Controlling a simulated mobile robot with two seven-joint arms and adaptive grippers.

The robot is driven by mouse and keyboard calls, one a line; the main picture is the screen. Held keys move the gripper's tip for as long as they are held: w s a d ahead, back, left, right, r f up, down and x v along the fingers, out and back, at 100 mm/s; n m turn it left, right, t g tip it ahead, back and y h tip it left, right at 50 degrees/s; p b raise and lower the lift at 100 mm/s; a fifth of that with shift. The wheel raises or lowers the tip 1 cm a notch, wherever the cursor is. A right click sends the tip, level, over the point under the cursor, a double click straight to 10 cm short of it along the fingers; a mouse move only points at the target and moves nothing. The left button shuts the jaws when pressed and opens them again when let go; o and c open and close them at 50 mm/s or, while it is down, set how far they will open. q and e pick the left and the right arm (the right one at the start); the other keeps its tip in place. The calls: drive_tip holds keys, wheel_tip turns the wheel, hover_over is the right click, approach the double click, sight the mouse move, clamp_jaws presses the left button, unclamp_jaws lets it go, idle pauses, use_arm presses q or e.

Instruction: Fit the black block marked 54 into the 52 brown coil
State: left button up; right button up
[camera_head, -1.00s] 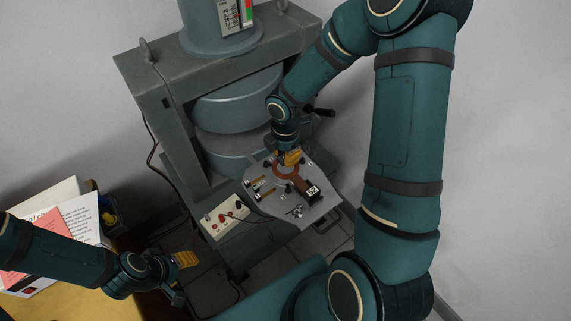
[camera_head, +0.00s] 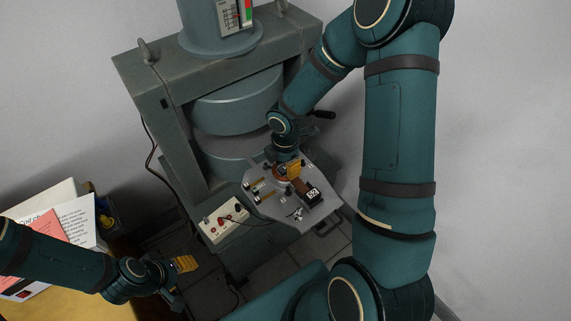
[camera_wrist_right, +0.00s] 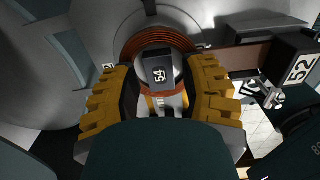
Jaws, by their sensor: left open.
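The black block marked 54 (camera_wrist_right: 157,72) shows between the two yellow fingers of my right gripper (camera_wrist_right: 162,88) in the right wrist view. The block overlaps the opening of the round brown coil (camera_wrist_right: 128,48); how deep it sits is unclear. A narrow gap seems to show on the block's right side, so I cannot tell whether the fingers grip it. The coil's box marked 52 (camera_wrist_right: 299,67) is at the right. In the head view, my right gripper (camera_head: 292,170) is over the coil and hides most of its ring; the box (camera_head: 314,194) shows. My left gripper (camera_head: 185,264) is open and empty.
A grey plate (camera_head: 305,218) carries the coil and small metal parts in front of the large magnet (camera_head: 238,106). A white control box (camera_head: 224,219) with leads is left of it. Papers (camera_head: 78,222) lie on the yellow table (camera_head: 75,300).

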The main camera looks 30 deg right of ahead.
sight(285, 167)
drive_tip(key=shift+r, duration=0.1)
wheel_tip(285, 167, up, 12)
drive_tip(key=p, duration=0.4)
drive_tip(key=shift+s, duration=0.1)
idle(0.5)
